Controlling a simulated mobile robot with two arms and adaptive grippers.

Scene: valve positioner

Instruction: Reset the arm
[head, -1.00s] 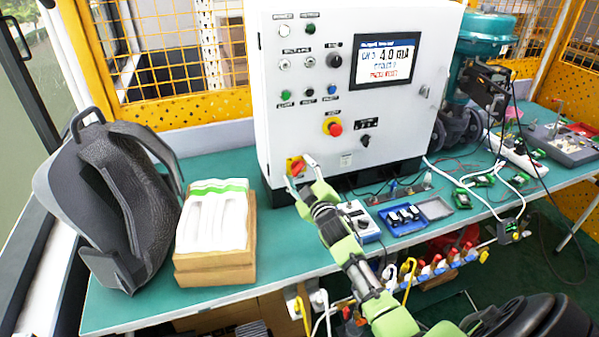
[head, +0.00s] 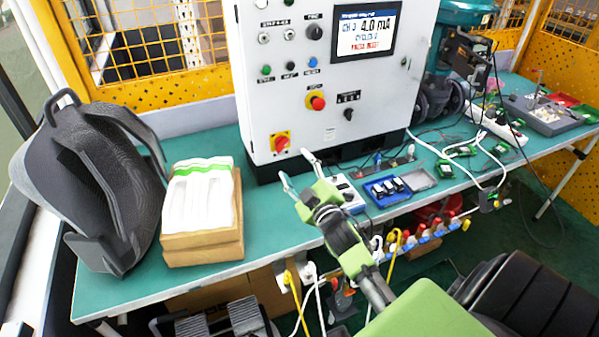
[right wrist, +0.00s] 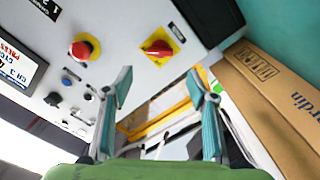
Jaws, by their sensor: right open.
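A white control cabinet (head: 320,90) stands on the green bench. A red rotary knob on a yellow plate (head: 281,143) is low on its front; it also shows in the right wrist view (right wrist: 158,48). My right gripper (head: 297,168) is open and empty, with its fingertips below and right of the knob, apart from it. In the right wrist view its two fingers (right wrist: 160,82) are spread, with the knob beyond them. A red emergency stop button (head: 316,101) is higher up. My left gripper is out of view.
A grey backpack (head: 100,180) and cardboard boxes (head: 203,245) with white packs stand left on the bench. A blue tray (head: 388,190) and a small meter (head: 347,195) lie right of my gripper. A teal valve actuator (head: 455,35) stands behind right, near cables and green terminal blocks.

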